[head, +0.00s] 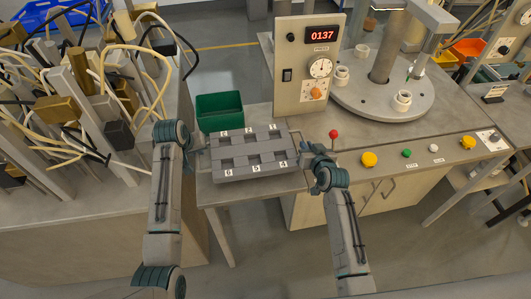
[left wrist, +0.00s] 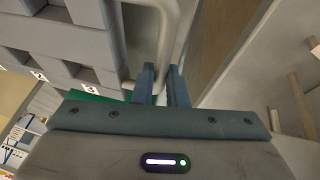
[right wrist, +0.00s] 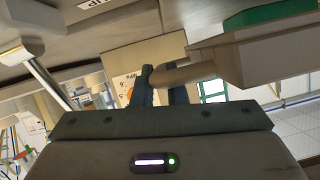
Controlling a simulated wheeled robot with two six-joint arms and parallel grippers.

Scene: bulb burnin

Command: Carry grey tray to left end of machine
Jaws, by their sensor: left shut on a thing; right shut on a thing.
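The grey tray (head: 240,166) has numbered square pockets and sits over the small side table at the left end of the machine, between my two grippers in the head view. Whether it touches the table cannot be told. My left gripper (head: 196,148) is at the tray's left side; in the left wrist view its fingers (left wrist: 160,85) are shut on the tray's bar handle (left wrist: 172,40). My right gripper (head: 307,152) is at the tray's right side; in the right wrist view its fingers (right wrist: 160,85) are shut on the other handle (right wrist: 183,72). The pockets look empty.
A green bin (head: 219,111) stands just behind the tray. The machine panel (head: 308,70) shows 0137, with a round turntable (head: 383,98) to its right. A red-knobbed lever (head: 334,134) stands close to my right gripper. A cluttered bench (head: 80,195) with cables lies left.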

